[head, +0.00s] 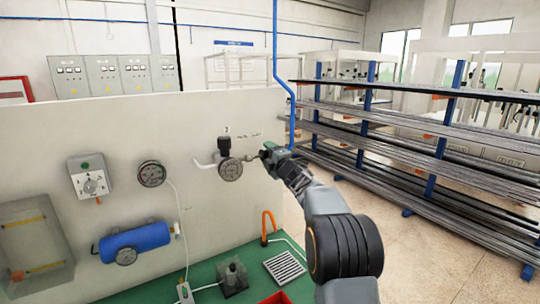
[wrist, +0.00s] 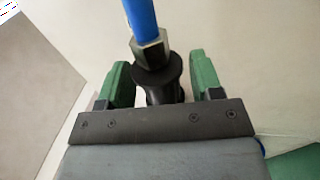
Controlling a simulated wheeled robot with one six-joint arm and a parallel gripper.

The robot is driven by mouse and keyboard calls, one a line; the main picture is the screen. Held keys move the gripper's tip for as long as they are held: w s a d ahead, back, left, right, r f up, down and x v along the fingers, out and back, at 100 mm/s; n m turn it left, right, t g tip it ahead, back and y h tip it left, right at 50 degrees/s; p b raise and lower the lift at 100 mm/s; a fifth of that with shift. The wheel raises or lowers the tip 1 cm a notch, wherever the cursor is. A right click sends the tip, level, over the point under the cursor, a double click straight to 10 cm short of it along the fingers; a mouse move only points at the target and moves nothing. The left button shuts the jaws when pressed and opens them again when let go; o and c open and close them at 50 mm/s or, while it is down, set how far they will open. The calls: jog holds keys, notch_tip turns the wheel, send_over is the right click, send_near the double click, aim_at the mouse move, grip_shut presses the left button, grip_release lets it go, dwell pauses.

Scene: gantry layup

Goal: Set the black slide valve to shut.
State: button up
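The black slide valve (wrist: 157,78) shows in the wrist view as a flanged black collar below a metal hex nut and a blue pipe. My gripper (wrist: 160,82) has its two green fingers on either side of the black collar. A gap shows between each finger and the collar, so it is open around it. The collar's lower part is hidden behind my gripper's dark plate. In the head view my gripper (head: 268,155) is at the panel's right end, beside the end of the metal fitting; the valve is mostly hidden there, and its slide position cannot be told.
A round gauge with a black-topped regulator (head: 230,168) sits just left of my gripper on the white panel (head: 110,125). A blue pipe (head: 276,45) comes down close to my gripper. A rack of long bars (head: 430,125) stands right; floor between is clear.

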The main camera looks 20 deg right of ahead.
jog(key=b+v, duration=0.5)
jog(key=v, duration=0.8)
jog(key=shift+s, duration=0.35)
jog(key=shift+d+f, duration=0.1)
jog(key=s+d+f+m+g+h, duration=0.2)
jog(key=d+f+m+g+h, duration=0.3)
jog(key=d+f+m+h, duration=0.45)
jog(key=s+a+f+m+g, duration=0.5)
jog(key=s+f+m, duration=0.1)
jog(key=s+m, duration=0.1)
jog(key=s+a+f+m+g+y, duration=0.1)
jog(key=s+a+f+g+y, duration=0.1)
jog(key=s+a, duration=0.7)
jog(key=s+a+f+m+g+y, duration=0.2)
jog(key=s+a+f+g+y, duration=0.1)
jog(key=s+a, duration=0.7)
jog(key=shift+s+f+g+y, duration=0.15)
jog(key=shift+f+g+y, duration=0.25)
jog(key=shift+f, duration=0.3)
